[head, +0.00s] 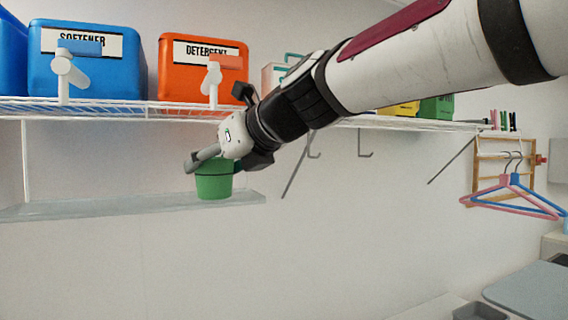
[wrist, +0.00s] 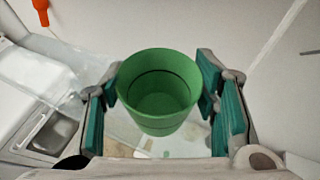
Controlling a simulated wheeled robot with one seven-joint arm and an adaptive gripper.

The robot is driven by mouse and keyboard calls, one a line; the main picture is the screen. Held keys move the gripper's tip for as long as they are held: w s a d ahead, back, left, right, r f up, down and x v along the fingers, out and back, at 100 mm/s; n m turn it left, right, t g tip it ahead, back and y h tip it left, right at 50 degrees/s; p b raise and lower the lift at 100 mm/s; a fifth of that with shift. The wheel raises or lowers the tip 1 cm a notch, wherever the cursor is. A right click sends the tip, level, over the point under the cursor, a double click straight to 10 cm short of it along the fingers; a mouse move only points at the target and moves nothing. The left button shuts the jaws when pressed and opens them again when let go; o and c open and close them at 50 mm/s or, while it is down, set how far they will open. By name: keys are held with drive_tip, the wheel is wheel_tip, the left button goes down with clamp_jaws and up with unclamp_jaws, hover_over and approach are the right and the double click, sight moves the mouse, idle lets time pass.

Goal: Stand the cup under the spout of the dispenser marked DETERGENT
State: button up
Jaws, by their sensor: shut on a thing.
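The green cup (head: 214,184) is upright in my gripper (head: 212,166), below the white spout (head: 211,82) of the orange dispenser (head: 180,88) marked DETERGENT. In the head view its base overlaps the lower glass ledge (head: 120,206); I cannot tell whether it touches it. In the wrist view the cup (wrist: 160,92) sits between the teal finger pads of my gripper (wrist: 158,100), open side towards the camera, and looks empty inside. My gripper hides part of the cup's upper side in the head view.
A blue dispenser (head: 85,75) marked SOFTENER stands left of the orange one on the white wire shelf (head: 120,108). Pink and blue hangers (head: 515,190) hang on a wooden rack at the right. The wall below the ledge is clear.

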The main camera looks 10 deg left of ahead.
drive_tip(key=shift+f, duration=0.1)
drive_tip(key=o, duration=1)
drive_tip(key=shift+o, duration=0.2)
drive_tip(key=shift+d, duration=0.1)
drive_tip(key=v, duration=1.2)
drive_tip(key=shift+b, duration=0.4)
